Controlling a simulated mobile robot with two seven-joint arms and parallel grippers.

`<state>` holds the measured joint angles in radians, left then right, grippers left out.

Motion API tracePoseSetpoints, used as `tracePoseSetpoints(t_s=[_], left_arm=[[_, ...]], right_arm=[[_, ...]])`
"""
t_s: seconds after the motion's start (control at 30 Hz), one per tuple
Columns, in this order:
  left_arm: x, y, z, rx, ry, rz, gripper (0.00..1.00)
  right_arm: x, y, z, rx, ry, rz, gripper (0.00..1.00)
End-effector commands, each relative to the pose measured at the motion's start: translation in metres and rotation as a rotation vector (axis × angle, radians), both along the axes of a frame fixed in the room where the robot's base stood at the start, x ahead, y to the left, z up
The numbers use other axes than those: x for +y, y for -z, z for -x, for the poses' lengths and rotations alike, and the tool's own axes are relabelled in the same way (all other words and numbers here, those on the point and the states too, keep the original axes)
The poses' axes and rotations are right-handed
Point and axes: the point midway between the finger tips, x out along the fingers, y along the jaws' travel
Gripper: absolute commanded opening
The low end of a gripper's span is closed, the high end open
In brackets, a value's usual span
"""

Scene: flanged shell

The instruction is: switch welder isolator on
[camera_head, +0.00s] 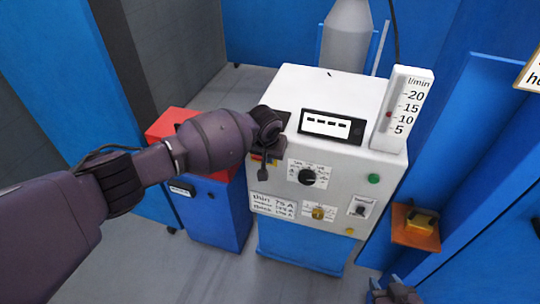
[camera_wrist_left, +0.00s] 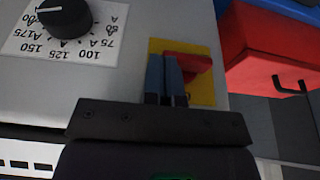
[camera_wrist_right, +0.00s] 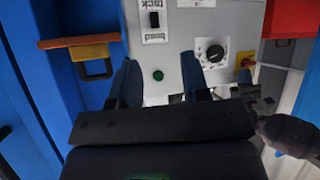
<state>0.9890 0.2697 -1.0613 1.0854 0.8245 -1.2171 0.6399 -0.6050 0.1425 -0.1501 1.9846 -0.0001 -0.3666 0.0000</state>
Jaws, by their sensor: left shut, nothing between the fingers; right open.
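The welder isolator is a red handle (camera_wrist_left: 198,63) on a yellow plate (camera_wrist_left: 207,92), on the front of the white welder (camera_head: 330,88). In the left wrist view the handle lies sideways across the picture. In the head view the isolator is mostly hidden by my left arm. My left gripper (camera_wrist_left: 165,62) is shut and empty, its fingertips in front of the handle; I cannot tell whether they touch it. It also shows in the head view (camera_head: 263,170). The isolator also shows in the right wrist view (camera_wrist_right: 247,62). My right gripper (camera_wrist_right: 160,75) is open and empty, low before the welder.
Beside the isolator is a black current dial (camera_head: 307,177). A green button (camera_head: 374,178), a switch (camera_head: 361,208) and a yellow knob (camera_head: 319,213) are on the same panel. A red box (camera_head: 172,121) stands left; an orange shelf (camera_head: 415,238) is right.

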Motion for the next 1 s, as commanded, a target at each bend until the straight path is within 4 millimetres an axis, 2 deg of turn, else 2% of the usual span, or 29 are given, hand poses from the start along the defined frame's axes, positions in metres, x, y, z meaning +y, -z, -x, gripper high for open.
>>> tracePoseSetpoints(t_s=[0.23, 0.73, 0.93, 1.0], left_arm=[[0.000, -0.008, 0.000, 0.001, 0.000, 0.001, 0.00], [0.000, -0.007, 0.000, 0.002, 0.001, 0.002, 0.00], [0.005, -0.030, -0.005, 0.004, -0.001, 0.001, 0.00], [0.006, -0.043, -0.013, -0.002, -0.001, 0.003, 0.00]], right_arm=[[0.001, -0.013, -0.004, -0.008, -0.002, 0.000, 0.43], [0.000, -0.009, -0.001, -0.004, -0.001, -0.001, 0.43], [-0.001, -0.013, 0.014, 0.040, 0.008, -0.003, 0.43], [-0.002, -0.008, 0.016, 0.043, 0.009, -0.003, 0.43]])
